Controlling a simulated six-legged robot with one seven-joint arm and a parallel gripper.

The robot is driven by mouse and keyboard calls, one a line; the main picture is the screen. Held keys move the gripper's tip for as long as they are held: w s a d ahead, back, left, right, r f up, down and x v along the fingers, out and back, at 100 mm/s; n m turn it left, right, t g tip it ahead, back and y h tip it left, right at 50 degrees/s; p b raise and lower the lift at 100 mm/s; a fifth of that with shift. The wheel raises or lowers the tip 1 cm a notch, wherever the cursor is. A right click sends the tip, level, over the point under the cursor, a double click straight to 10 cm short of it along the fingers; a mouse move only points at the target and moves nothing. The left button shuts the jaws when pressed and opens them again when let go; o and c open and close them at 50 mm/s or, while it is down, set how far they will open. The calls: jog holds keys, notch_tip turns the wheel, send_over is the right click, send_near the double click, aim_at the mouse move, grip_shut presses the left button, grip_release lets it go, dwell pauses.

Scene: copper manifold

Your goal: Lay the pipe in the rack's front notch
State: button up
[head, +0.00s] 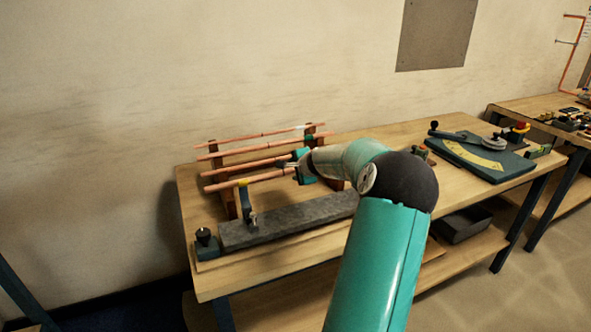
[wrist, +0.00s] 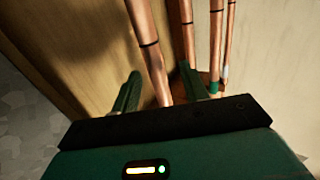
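Several copper pipes lie roughly parallel across the wooden rack (head: 227,199). The frontmost pipe (head: 268,177) runs along the rack's front side, and my gripper (head: 296,168) is at its right part. In the wrist view the near pipe (wrist: 148,44), with a dark band, passes between the two fingers of my gripper (wrist: 158,85). The fingers stand apart with a gap on each side of the pipe. My arm hides the rack's right front part. I cannot tell how the front pipe sits in its notch.
A dark knobbed fixture (head: 205,243) stands at the left. A dark plate with a yellow scale (head: 480,158) is at the right. The wall is behind.

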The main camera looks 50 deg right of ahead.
jog(key=v, duration=1.3)
jog(key=shift+s+r, duration=0.25)
jog(key=shift+s, duration=0.05)
jog(key=shift+a, duration=0.1)
jog(key=w+a+n+g+y, duration=0.1)
jog(key=w+a+n, duration=0.25)
jog(key=a, duration=0.65)
jog(key=w+a+n+y, duration=0.2)
jog(key=w+a+n, duration=0.15)
jog(key=a, duration=0.65)
jog(key=w+a+n+g+y, duration=0.1)
jog(key=w+a+n, duration=0.3)
jog(key=a, duration=0.6)
jog(key=s+a+r+n+g+y, duration=0.1)
jog(key=s+a+r+n, duration=0.1)
jog(key=s+a+n, duration=0.6)
jog(key=s+a+r+n, duration=0.15)
jog(key=s+a, duration=0.35)
jog(key=a, duration=0.8)
jog(key=s+a+f+n+g, duration=0.1)
jog(key=s+a+f+n, duration=0.1)
jog(key=s, duration=0.5)
jog(key=shift+a+n+y, duration=0.15)
jog(key=shift+n+y, duration=0.25)
jog(key=shift+n, duration=0.45)
